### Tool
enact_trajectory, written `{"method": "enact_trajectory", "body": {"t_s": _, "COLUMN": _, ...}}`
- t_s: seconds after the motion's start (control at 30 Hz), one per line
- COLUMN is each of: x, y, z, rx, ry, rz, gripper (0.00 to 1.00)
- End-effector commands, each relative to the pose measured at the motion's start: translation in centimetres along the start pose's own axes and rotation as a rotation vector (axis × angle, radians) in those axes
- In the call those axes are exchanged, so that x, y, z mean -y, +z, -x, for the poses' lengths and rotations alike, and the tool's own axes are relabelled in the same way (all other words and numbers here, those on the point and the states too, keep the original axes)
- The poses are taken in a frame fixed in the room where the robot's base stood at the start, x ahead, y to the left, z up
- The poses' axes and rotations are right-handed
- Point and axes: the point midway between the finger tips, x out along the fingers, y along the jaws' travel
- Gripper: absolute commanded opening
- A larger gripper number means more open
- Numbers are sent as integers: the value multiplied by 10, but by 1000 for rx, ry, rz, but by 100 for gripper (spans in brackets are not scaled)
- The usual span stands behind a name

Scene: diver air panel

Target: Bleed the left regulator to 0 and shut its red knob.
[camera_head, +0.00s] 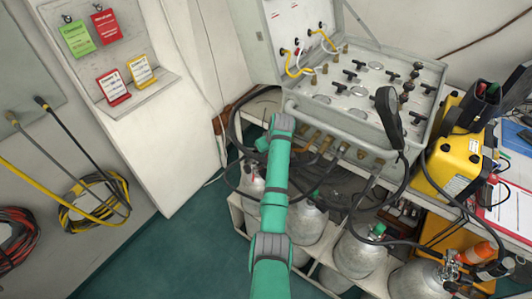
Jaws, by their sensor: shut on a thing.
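My green and grey arm reaches up from the bottom of the picture to the front edge of the air panel (352,133), a grey open case with gauges and black T-handles. My gripper and its jaws do not show; the arm hides whatever is behind its far end. Grey gas cylinders (303,222) stand on the shelf below the panel. The leftmost cylinder (251,184) is partly hidden by the arm, with a small reddish spot near its top. I cannot tell whether that spot is the red knob, and no gauge reading is legible.
A black handset (389,118) sits at the panel's front right, beside a yellow box (456,160). Black hoses loop around the cylinders. Coloured tags (106,27) and coiled hoses (94,204) hang at left. Green floor (180,240) is open at lower left.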

Motion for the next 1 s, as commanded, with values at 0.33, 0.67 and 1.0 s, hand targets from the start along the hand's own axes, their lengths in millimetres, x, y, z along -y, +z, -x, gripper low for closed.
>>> {"method": "enact_trajectory", "body": {"t_s": 0.33, "x": -3, "y": 0, "z": 0, "rx": 1, "ry": -70, "rz": 171, "gripper": 0}}
{"method": "enact_trajectory", "body": {"t_s": 0.67, "x": -4, "y": 0, "z": 0, "rx": 0, "ry": -90, "rz": 221, "gripper": 0}}
{"method": "enact_trajectory", "body": {"t_s": 1.0, "x": -4, "y": 0, "z": 0, "rx": 0, "ry": -90, "rz": 221, "gripper": 0}}
